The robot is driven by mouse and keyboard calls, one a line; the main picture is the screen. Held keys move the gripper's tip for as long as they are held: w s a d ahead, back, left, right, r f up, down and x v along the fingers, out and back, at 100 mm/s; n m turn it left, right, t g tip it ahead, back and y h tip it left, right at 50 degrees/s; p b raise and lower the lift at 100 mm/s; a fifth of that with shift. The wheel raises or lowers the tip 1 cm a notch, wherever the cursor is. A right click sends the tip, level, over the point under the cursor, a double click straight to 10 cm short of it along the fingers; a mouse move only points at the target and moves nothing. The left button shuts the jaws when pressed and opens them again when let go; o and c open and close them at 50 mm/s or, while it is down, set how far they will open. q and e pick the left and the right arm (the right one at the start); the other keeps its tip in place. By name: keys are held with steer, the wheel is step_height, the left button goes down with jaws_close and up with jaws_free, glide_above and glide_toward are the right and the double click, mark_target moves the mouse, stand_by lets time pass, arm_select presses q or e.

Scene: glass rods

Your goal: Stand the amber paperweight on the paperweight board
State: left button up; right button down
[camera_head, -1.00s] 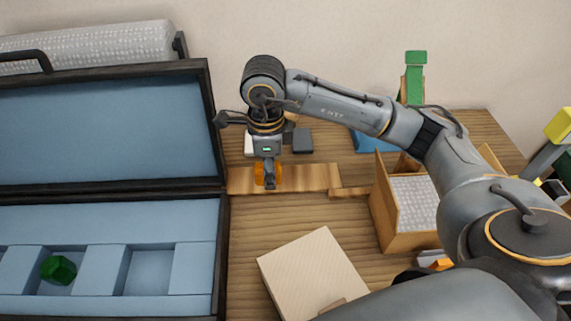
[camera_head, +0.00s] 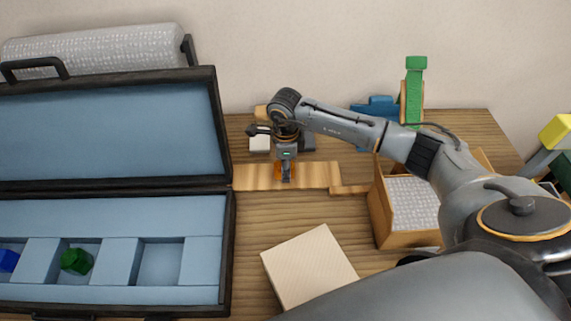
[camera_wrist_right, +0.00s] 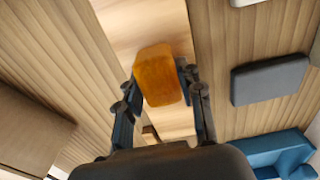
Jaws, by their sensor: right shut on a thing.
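The amber paperweight (camera_wrist_right: 158,75) is a faceted orange block between the fingers of my right gripper (camera_wrist_right: 163,98) in the wrist view. In the head view the right gripper (camera_head: 286,177) is shut on it, and amber (camera_head: 278,170) shows beside the fingers. Both are over the paperweight board (camera_head: 320,175), a flat light wooden strip on the table, which also shows in the wrist view (camera_wrist_right: 135,18). I cannot tell whether the paperweight touches the board. My left gripper is not in view.
An open blue-lined case (camera_head: 110,215) at left holds a green piece (camera_head: 77,261) and a blue piece (camera_head: 8,260). A pale block (camera_head: 310,265) lies in front. A wooden box (camera_head: 408,239) stands at right. A dark grey block (camera_wrist_right: 270,79) lies beside the board.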

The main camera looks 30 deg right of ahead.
steer(key=shift+f, duration=0.25)
steer(key=c, duration=0.8)
jaws_free()
steer(key=shift+r, duration=0.1)
steer(key=shift+c, duration=0.2)
steer(key=shift+r, duration=0.25)
steer(key=shift+w+r, duration=0.1)
steer(key=shift+r, duration=0.2)
step_height(320, 180, up, 11)
steer(key=b, duration=0.3)
steer(key=shift+r+b, duration=0.15)
steer(key=shift+b, duration=0.15)
